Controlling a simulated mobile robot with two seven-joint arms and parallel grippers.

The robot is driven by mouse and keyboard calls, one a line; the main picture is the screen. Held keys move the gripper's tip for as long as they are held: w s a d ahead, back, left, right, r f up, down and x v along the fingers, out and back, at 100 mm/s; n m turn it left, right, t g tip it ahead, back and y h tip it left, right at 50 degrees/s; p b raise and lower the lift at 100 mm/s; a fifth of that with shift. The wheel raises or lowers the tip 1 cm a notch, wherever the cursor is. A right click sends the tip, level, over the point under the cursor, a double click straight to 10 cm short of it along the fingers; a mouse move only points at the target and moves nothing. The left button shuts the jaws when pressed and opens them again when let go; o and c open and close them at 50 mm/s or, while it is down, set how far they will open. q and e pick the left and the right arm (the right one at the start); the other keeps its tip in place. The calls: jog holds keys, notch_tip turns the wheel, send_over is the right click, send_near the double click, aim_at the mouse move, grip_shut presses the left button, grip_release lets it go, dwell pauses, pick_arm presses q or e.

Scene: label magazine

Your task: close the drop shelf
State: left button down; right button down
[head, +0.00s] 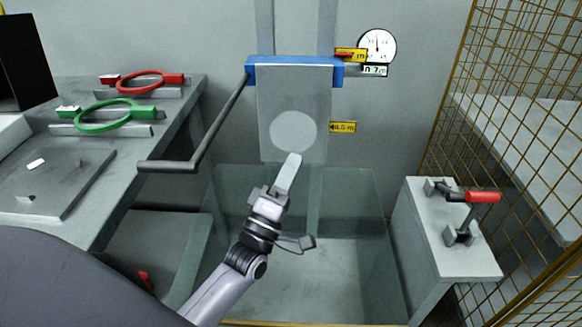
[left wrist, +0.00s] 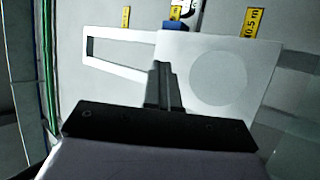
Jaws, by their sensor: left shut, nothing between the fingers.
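The drop shelf appears to be the flat grey panel (head: 293,85) with a pale round disc, below a blue bar (head: 262,72) at the back wall. It also shows in the left wrist view (left wrist: 262,70), with its disc right of the fingers. My left gripper (head: 291,166) is shut and empty, its fingertips overlapping the panel's lower edge in the head view. In the left wrist view the shut fingers (left wrist: 163,85) stand in front of the panel's left part. I cannot tell whether they touch it. My right gripper is not in view.
A dark bent rod (head: 213,127) reaches from the blue bar toward the left bench. Red (head: 145,81) and green (head: 113,115) ring tools lie on that bench. A transparent-walled bin (head: 355,200) stands below the panel. A grey block with a red-handled clamp (head: 482,197) and a mesh fence (head: 520,90) bound the right.

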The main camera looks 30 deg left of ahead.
pick_arm(q)
jog(key=c, duration=1.2)
grip_release()
jog(key=shift+c, duration=0.2)
jog(key=b+v, duration=0.1)
jog(key=v, duration=0.6)
